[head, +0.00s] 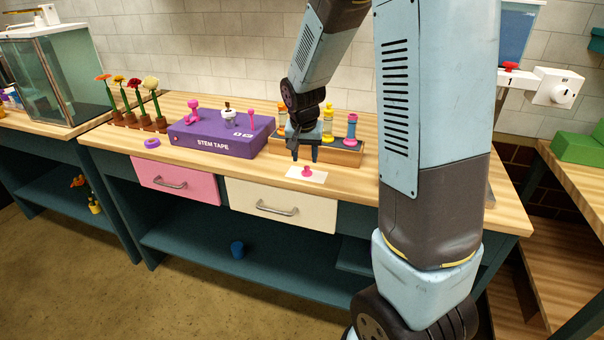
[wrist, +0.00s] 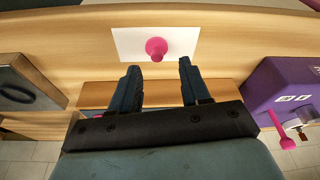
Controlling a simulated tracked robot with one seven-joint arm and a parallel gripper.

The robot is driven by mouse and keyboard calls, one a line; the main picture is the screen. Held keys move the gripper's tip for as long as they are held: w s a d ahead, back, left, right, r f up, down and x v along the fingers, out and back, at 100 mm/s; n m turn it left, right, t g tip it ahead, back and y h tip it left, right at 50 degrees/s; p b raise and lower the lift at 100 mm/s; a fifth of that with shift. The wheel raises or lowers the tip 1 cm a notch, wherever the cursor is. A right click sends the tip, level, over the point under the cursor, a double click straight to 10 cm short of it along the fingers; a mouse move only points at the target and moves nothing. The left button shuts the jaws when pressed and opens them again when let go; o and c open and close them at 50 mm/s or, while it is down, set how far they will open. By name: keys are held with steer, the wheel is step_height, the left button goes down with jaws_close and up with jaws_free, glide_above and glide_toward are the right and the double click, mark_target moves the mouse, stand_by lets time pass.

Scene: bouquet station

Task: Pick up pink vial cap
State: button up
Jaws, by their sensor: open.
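The pink vial cap (head: 307,172) lies on a white card (head: 320,176) near the front edge of the wooden bench. In the wrist view the cap (wrist: 156,48) sits on the card (wrist: 127,44) just beyond my fingertips, roughly in line with the gap between them. My gripper (head: 304,155) is open and empty, above the bench behind the cap in the head view. The two dark fingers (wrist: 159,68) stand apart in the wrist view, and neither touches the cap.
A purple stem tape box (head: 215,137) with pink and white pieces on top stands left of my gripper. A wooden rack (head: 344,153) holding colourful vials is close behind and to the right. A purple ring (head: 152,143) lies at the left.

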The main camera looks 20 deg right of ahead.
mark_target(307, 167)
steer(key=x, duration=0.5)
steer(key=shift+d, duration=0.2)
steer(key=shift+r, duration=0.1)
steer(key=shift+c, duration=0.4)
steer(key=shift+s, duration=0.1)
jaws_close()
